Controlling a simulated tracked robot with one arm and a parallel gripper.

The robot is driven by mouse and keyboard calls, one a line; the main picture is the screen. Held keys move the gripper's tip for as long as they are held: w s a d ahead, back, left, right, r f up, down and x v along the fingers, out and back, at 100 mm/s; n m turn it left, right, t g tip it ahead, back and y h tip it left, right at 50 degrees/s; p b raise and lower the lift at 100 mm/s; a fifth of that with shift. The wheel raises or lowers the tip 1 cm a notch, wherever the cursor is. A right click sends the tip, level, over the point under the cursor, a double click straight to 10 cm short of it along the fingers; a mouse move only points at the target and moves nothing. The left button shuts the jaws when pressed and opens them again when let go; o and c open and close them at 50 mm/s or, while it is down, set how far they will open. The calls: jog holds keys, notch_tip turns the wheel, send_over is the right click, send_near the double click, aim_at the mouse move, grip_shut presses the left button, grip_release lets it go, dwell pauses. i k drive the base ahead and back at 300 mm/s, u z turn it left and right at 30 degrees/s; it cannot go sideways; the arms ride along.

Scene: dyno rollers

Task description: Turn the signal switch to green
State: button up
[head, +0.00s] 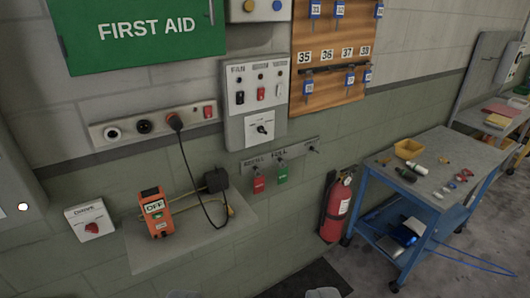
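No label reading "signal" can be made out. A grey control panel (255,100) on the wall has a small dark rotary knob (262,129) on a white plate at its lower part; the marks around it are too small to read, and no green position can be told. A separate white box marked DRIVE, with a red knob (92,227), is on the wall at the lower left. Two pale tips at the bottom edge look like the fingers of my gripper (252,294), set wide apart with nothing visible between them. They are well below the panel.
Red and green tags (282,172) hang below the panel. A fire extinguisher (336,207) and blue cart (400,215) stand right.

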aim_at(261, 129)
jog(key=z, duration=0.9)
jog(key=i, duration=1.05)
jog(key=u, duration=0.6)
jog(key=i, duration=0.9)
jog(key=u, duration=0.7)
